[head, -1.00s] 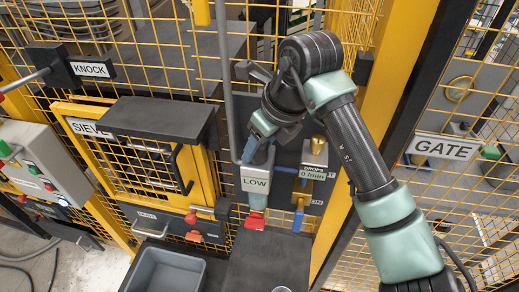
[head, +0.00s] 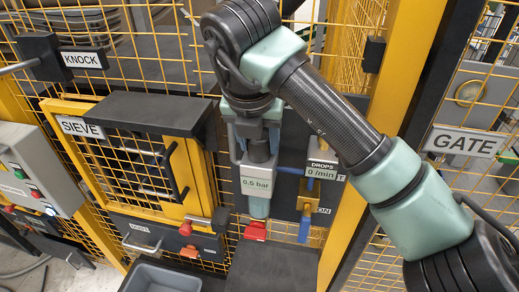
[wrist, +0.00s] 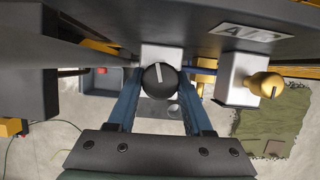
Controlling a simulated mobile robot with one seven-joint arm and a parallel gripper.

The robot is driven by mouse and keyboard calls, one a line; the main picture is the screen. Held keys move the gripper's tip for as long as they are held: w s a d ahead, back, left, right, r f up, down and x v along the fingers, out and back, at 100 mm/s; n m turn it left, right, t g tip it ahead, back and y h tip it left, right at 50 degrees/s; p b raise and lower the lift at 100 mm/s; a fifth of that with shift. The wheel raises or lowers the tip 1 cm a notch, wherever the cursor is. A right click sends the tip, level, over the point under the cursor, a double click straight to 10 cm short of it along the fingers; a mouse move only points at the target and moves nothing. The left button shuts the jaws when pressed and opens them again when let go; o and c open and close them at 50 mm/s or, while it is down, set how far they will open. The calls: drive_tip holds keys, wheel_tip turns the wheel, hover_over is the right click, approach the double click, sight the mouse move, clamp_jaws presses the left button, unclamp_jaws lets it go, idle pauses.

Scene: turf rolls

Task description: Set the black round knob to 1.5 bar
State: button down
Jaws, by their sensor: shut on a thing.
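The black round knob (wrist: 158,80) sits on top of a pale regulator block, with a white pointer line on its face. In the head view the dark knob (head: 258,150) shows partly between my fingers. The regulator's display (head: 257,183) below it reads 0.5 bar. My gripper (wrist: 160,92) reaches down from above, its blue fingers on either side of the knob and shut on it. It also shows in the head view (head: 257,138), under my wrist.
A unit labelled DROPS, 0 /min (head: 321,171), stands just right of the regulator; its brass knob (wrist: 266,85) shows in the wrist view. A red handle (head: 255,231) and a blue handle (head: 305,228) hang below. The sieve's dark hood (head: 150,115) is at left.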

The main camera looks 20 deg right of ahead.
drive_tip(key=m+h+b, duration=0.1)
drive_tip(key=m, duration=0.2)
drive_tip(key=shift+m+g+b, duration=0.3)
drive_tip(key=shift+g+b, duration=0.1)
drive_tip(key=shift+w+r+m+g+h, duration=0.1)
drive_tip(key=shift+m+g+h, duration=0.35)
drive_tip(key=shift+m, duration=1.35)
drive_tip(key=shift+a, duration=0.1)
drive_tip(key=c, duration=0.6)
unclamp_jaws()
